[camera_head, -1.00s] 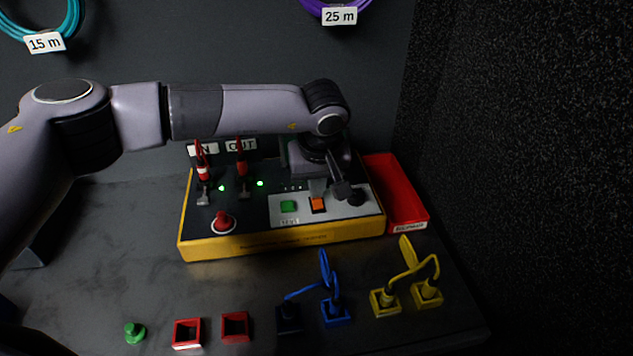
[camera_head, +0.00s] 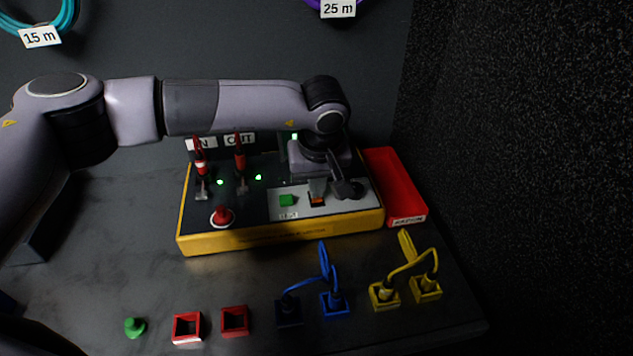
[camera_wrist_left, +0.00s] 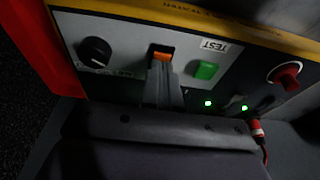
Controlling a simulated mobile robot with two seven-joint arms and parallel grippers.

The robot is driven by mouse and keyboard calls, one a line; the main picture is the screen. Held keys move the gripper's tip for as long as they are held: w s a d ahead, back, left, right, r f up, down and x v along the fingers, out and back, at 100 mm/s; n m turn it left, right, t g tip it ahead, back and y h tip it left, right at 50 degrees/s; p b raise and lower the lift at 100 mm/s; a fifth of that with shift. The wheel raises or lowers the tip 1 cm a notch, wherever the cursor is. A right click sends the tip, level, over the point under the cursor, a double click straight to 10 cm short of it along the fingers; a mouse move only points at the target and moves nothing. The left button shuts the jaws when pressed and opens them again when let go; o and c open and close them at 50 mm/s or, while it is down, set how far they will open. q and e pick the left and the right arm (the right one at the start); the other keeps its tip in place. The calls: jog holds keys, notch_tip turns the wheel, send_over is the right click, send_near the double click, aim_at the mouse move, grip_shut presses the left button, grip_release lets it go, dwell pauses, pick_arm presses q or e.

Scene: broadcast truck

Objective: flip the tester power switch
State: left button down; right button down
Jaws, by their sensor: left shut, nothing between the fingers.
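The tester (camera_head: 255,236) is a yellow-sided box with a dark top and a light grey panel. Its orange power switch (camera_head: 317,201) sits on that panel, right of the green TEST button (camera_head: 288,200). It also shows in the left wrist view (camera_wrist_left: 161,52), between the black knob (camera_wrist_left: 95,52) and the green button. My left gripper (camera_head: 318,190) points down, shut and empty, with its tips at the switch and partly hiding it. In the left wrist view the fingertips (camera_wrist_left: 161,68) appear to touch the switch. My right gripper is not in view.
Two red-handled cable plugs (camera_head: 240,161) and a red knob (camera_head: 222,215) stand on the tester's left half. A red tray (camera_head: 397,185) adjoins its right side. Blue (camera_head: 333,302) and yellow (camera_head: 384,295) cabled plugs and red square frames (camera_head: 235,321) lie in front.

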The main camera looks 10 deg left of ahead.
pick_arm(q)
jog(key=v, duration=0.7)
jog(key=shift+b, duration=0.4)
jog(key=shift+s, duration=0.1)
